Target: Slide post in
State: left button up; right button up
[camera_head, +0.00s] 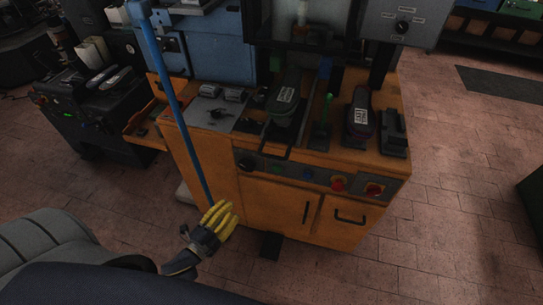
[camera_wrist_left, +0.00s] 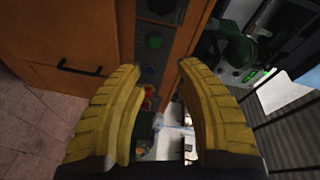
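The orange press cabinet (camera_head: 270,210) stands ahead in the head view. On its top are two dark shoe-shaped pieces with white labels, a left one (camera_head: 285,104) on a rail-like carriage and a right one (camera_head: 360,115). A thin green upright (camera_head: 325,112) stands between them; I cannot tell which part is the post. My left gripper (camera_head: 222,220), with yellow fingers, is low in front of the cabinet, below the top and apart from these pieces. In the left wrist view its fingers (camera_wrist_left: 163,115) are spread with nothing held between them. My right gripper is not in view.
A long blue pole (camera_head: 178,110) slants down across the cabinet's left side to near my left gripper; I cannot tell whether they touch. The front panel has a black knob (camera_head: 245,162) and red buttons (camera_head: 338,183). A dark machine (camera_head: 90,110) stands left.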

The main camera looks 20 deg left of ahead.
pick_arm(q)
jog(key=d+r+m+t+h, duration=0.25)
jog(key=r+m, duration=0.25)
jog(key=r, duration=0.5)
jog(key=m, duration=0.1)
send_near(272, 156)
jog(key=shift+g+h, duration=0.35)
jog(key=x, duration=1)
jog(key=shift+w+a+f, duration=0.1)
jog(key=shift+w+a, duration=0.1)
jog(key=shift+a, duration=0.1)
grip_shut()
